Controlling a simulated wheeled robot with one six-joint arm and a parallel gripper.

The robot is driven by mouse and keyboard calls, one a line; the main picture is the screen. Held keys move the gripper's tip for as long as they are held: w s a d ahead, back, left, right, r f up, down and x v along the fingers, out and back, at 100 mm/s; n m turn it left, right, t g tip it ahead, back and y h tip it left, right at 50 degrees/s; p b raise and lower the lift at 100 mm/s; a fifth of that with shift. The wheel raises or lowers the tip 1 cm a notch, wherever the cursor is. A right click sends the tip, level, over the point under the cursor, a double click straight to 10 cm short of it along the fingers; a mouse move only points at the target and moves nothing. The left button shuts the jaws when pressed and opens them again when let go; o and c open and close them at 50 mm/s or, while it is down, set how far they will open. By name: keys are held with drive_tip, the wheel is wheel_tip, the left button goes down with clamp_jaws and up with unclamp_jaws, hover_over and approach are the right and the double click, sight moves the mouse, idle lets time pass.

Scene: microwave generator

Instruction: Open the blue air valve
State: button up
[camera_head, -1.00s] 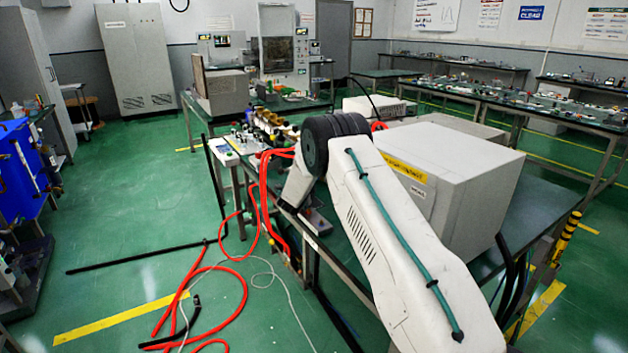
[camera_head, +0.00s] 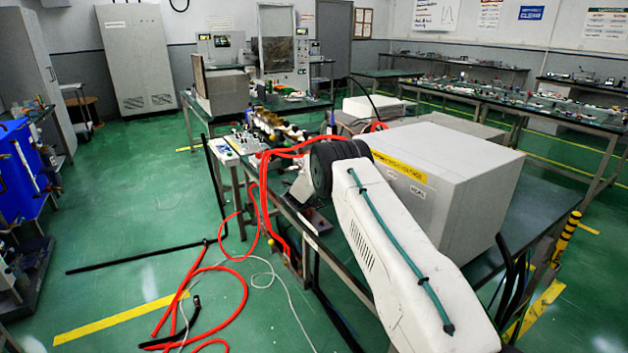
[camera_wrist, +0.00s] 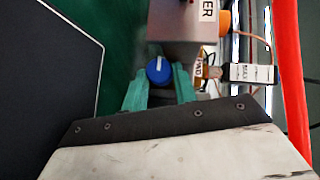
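The blue air valve (camera_wrist: 158,70) shows in the wrist view as a round blue knob with a small white mark, beside a grey metal box (camera_wrist: 185,22). My gripper (camera_wrist: 160,78) has two teal fingers, one on each side of the knob. The fingers are apart, with the knob between their tips. A small gap seems to show on each side, but I cannot tell for sure whether either finger touches it. In the head view my arm hides the gripper and the knob.
An orange part (camera_wrist: 224,21), a white-labelled piece (camera_wrist: 253,72) and a red hose (camera_wrist: 290,75) lie right of the knob in the wrist view. A large white cabinet (camera_head: 470,190) stands beside my arm on the green table. Red hoses (camera_head: 215,285) lie on the floor.

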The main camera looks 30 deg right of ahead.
drive_tip(key=c, duration=0.3)
drive_tip(key=shift+w+r+n+g+y, duration=0.15)
drive_tip(key=shift+n+g+y, duration=0.15)
drive_tip(key=shift+n+g, duration=0.4)
drive_tip(key=shift+s+r+n+g+y, duration=0.1)
drive_tip(key=shift+n+g+y, duration=0.3)
drive_tip(key=shift+g, duration=0.5)
drive_tip(key=o, duration=1)
